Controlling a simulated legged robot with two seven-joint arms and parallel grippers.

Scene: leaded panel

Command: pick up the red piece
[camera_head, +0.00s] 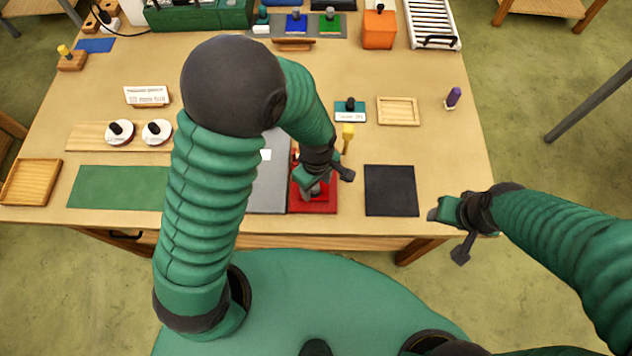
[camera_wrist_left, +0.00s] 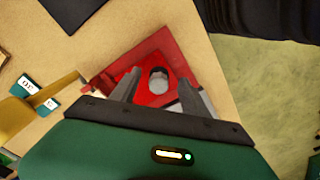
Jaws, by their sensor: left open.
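The red piece (camera_head: 326,201) lies flat near the front edge of the table, right of a grey panel. My right gripper (camera_head: 452,232) is open and empty, off the table's front right edge.
A grey panel (camera_head: 268,185) adjoins the red area on the left. A black mat (camera_head: 391,190) lies to the right. A yellow-handled tool (camera_head: 347,135) stands just behind. A wooden tray (camera_head: 398,111) and a purple-handled item (camera_head: 453,97) are farther back, with bare table between.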

